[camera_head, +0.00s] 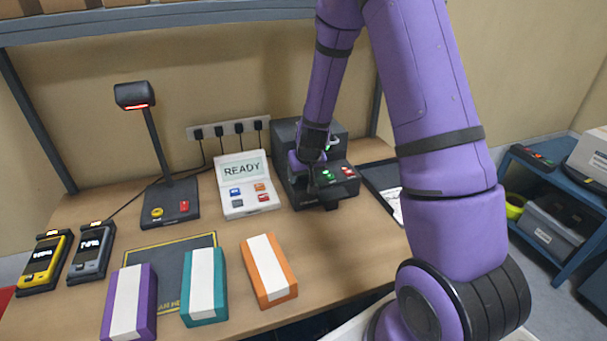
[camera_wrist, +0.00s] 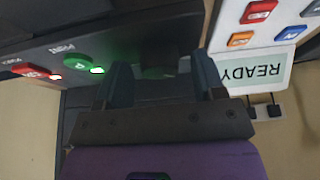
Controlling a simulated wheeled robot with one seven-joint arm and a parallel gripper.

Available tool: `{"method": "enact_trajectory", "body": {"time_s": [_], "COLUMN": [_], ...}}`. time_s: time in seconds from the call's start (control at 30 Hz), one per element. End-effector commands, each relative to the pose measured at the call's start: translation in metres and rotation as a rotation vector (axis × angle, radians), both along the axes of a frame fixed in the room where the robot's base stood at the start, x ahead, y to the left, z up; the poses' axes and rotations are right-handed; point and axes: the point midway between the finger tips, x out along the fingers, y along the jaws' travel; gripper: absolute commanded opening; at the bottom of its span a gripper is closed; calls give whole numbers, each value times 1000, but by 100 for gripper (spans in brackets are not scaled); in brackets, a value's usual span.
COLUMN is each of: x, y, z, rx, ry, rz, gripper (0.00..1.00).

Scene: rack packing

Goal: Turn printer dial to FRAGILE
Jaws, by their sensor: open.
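The printer (camera_head: 340,136) is a black box at the back of the bench, with a green button and a red button on its front ledge. My gripper (camera_head: 309,172) reaches down to the left part of that ledge and hides it in the head view. In the wrist view, my open gripper (camera_wrist: 163,76) has one finger on each side of a dark round dial (camera_wrist: 158,60). The dial is in shadow; its pointer and the word FRAGILE cannot be read. I cannot tell whether the fingers touch it. The green button (camera_wrist: 84,63) and red button (camera_wrist: 34,70) sit to its left.
A white unit (camera_head: 247,205) with a READY screen and coloured buttons stands close left of the printer. A scanner stand (camera_head: 170,205), two handhelds (camera_head: 42,265) and purple, teal and orange boxes (camera_head: 270,270) lie further left and in front. A dark tray (camera_head: 375,178) is right of the printer.

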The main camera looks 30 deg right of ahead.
Motion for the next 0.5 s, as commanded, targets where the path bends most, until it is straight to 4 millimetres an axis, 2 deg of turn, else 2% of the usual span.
{"method": "enact_trajectory", "body": {"time_s": [0.27,0.47,0.5], "x": [1,0,0], "y": [0,0,0], "z": [-1,-1,-1], "rx": [0,0,0], "ry": [0,0,-1], "rz": [0,0,0], "gripper": [63,20,16]}}
